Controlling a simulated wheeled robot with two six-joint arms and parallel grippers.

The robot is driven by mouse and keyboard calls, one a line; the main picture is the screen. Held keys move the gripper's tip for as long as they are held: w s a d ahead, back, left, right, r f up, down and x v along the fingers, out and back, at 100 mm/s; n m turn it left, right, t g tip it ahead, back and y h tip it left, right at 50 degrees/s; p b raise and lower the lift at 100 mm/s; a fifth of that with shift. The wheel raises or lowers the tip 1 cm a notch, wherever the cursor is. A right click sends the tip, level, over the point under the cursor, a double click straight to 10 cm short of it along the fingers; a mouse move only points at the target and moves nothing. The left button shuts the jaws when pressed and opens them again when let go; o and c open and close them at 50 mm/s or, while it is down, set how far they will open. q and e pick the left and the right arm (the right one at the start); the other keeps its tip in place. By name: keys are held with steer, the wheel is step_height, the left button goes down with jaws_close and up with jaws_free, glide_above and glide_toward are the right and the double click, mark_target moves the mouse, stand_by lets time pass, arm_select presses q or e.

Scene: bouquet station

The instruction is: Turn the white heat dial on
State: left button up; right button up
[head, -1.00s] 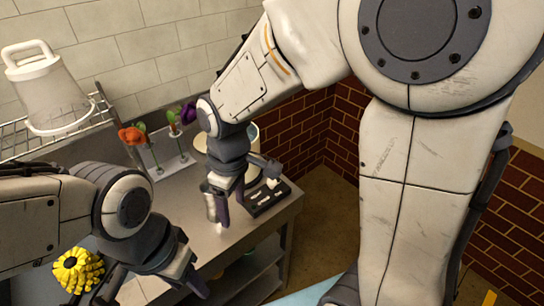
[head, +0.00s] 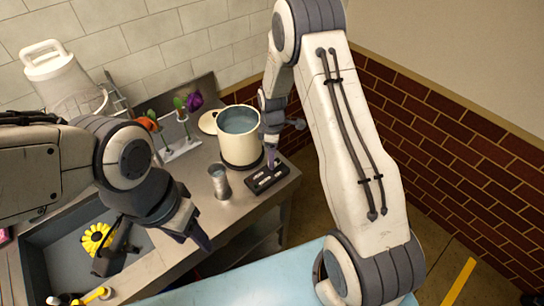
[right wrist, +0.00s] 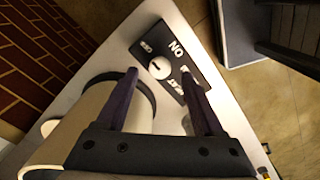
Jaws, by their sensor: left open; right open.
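The white heat dial (right wrist: 160,68) is a round knob with a dark mark, set in a black panel (right wrist: 140,47) with white lettering, including "ON". The panel (head: 280,174) also shows in the head view, at the table's right corner; there the dial is hard to make out. My right gripper (right wrist: 163,95) is open and empty, pointing down over the panel, with the dial showing between and beyond its fingers. It also shows in the head view (head: 284,142), beside the pot. My left gripper (head: 170,240) is open at the table's front, away from the panel.
A cream pot (head: 239,150) of bluish liquid stands close behind the panel. A metal cup (head: 220,185) stands left of it. A rack of flowers (head: 181,148) is at the back, and a yellow flower (head: 96,239) lies in the sink area at left.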

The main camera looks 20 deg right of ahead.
steer(key=shift+f, duration=1.35)
jaws_close()
